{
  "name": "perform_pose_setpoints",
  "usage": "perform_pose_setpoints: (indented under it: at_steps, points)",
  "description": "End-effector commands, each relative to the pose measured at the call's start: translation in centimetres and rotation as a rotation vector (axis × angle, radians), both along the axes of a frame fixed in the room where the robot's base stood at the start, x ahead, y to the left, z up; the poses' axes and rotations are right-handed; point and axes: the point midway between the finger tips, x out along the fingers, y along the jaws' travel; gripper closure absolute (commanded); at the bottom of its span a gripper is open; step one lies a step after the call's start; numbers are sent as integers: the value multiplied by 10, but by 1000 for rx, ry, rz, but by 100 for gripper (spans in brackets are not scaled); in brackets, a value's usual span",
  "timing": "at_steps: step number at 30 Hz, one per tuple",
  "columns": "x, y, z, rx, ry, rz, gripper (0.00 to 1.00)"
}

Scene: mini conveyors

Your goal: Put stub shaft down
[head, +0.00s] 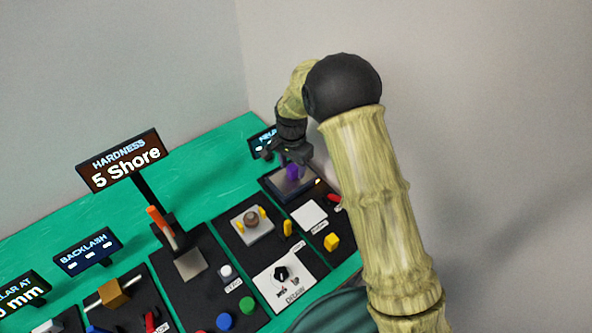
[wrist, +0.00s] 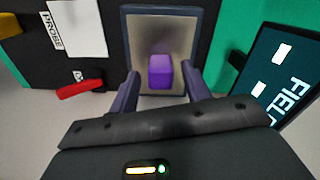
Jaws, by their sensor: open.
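A purple block-like piece (wrist: 160,72), which I take to be the stub shaft, stands on the grey plate of a dark-rimmed tray (wrist: 135,11). It also shows in the head view (head: 292,171), just below my gripper (head: 294,155). In the wrist view my gripper (wrist: 162,88) is open, with one dark finger to the left and one to the right of the purple piece. Gaps show between the piece and both fingers.
A tilted "FIELD" display (wrist: 285,75) stands close on the right in the wrist view. On the left lie a white "PROBE" plate (wrist: 78,28) and a red piece (wrist: 79,88). The tall hardness stand (head: 150,185) and a dial panel (head: 284,283) are farther left in the head view.

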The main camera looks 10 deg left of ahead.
Motion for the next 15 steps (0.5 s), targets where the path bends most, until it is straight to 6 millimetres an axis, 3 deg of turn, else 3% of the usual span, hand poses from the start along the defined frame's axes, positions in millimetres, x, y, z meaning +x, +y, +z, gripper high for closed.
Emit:
perform_pose_setpoints:
  at_steps: [9, 15]
  points:
    - [1, 1, 62, 2, -4, 0, 52]
    - [0, 0, 93, 2, -2, 0, 52]
